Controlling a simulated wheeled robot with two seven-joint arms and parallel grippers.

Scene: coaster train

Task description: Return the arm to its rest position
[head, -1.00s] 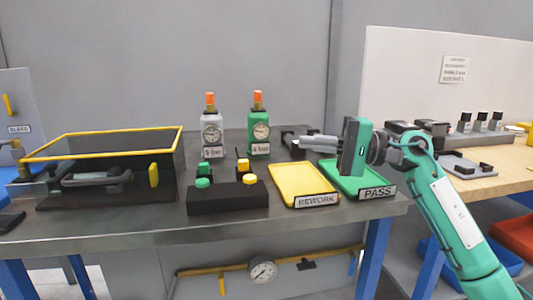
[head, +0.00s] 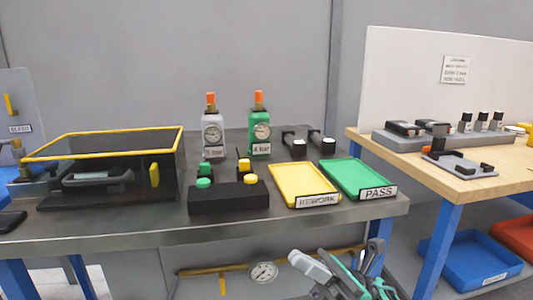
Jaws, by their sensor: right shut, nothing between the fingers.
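My right gripper (head: 298,259) is low in the picture, in front of the grey workbench (head: 110,238) and below its top. Its grey fingers point up and to the left. They are shut with nothing between them. My right arm, green and dark, comes in from the bottom edge, and most of it is out of the picture. My left gripper is not in view.
A yellow REWORK tray (head: 300,180) and a green PASS tray (head: 352,175) lie empty on the bench. A black button box (head: 228,198) and a yellow-rimmed enclosure (head: 104,135) stand left. A pressure gauge (head: 263,272) hangs below, near my gripper.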

